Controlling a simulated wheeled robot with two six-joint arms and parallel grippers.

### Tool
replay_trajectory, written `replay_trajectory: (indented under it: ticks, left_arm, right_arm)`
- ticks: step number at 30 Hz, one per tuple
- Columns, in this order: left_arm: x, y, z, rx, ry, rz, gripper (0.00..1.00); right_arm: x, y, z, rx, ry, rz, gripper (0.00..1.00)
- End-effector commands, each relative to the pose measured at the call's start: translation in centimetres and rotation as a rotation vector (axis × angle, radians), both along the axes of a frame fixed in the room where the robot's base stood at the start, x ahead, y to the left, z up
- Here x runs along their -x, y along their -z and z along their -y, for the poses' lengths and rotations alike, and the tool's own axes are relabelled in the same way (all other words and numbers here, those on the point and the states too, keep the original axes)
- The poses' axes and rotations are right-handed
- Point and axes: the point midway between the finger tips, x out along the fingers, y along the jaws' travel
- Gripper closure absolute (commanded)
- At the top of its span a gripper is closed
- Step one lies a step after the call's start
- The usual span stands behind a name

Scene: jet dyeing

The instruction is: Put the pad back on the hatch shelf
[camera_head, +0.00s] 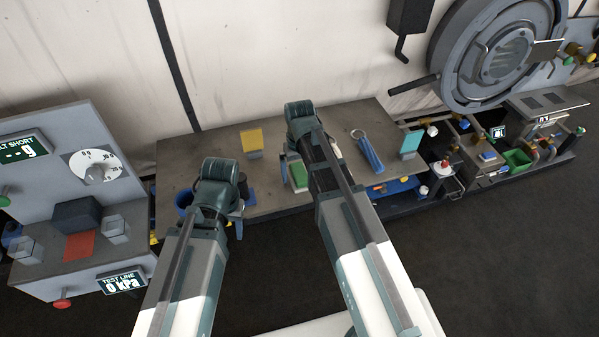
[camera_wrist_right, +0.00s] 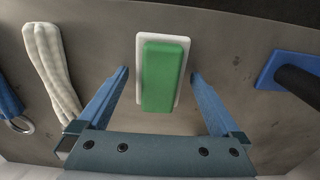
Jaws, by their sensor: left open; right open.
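The pad (camera_wrist_right: 162,78) is a green block on a white base, lying flat on the grey bench. It also shows in the head view (camera_head: 298,173), partly hidden by my right arm. My right gripper (camera_wrist_right: 159,73) is open, with its blue fingers on either side of the pad, apart from it and holding nothing. In the head view its fingers are mostly hidden behind my wrist. My left gripper (camera_head: 238,220) is open near the bench's front edge at left, mostly hidden by its wrist. A small plate (camera_head: 546,52) stands out beside the round hatch (camera_head: 505,55); I cannot tell if it is the shelf.
On the bench (camera_head: 270,118), a white cloth strip (camera_wrist_right: 50,70) and a blue ringed tool (camera_head: 368,152) lie to one side of the pad. A blue plate with a dark handle (camera_wrist_right: 298,80) lies on the other. A control panel (camera_head: 75,150) stands at left.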

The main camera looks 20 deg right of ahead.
Motion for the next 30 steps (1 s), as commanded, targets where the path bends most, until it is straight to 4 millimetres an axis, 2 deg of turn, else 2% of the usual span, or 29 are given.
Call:
replay_trajectory:
  ticks: [5, 11, 30]
  left_arm:
    - [0.0, -0.2, 0.0, 0.000, 0.000, 0.000, 0.50]
    - [0.0, -1.5, 0.0, 0.000, 0.000, 0.000, 0.50]
    - [0.0, -10.8, 0.0, 0.000, 0.003, 0.000, 0.50]
  right_arm:
    - [0.0, -0.2, 0.0, 0.000, 0.000, 0.000, 0.00]
    - [0.0, -1.5, 0.0, 0.000, 0.000, 0.000, 0.00]
    - [0.0, -10.8, 0.0, 0.000, 0.000, 0.000, 0.00]
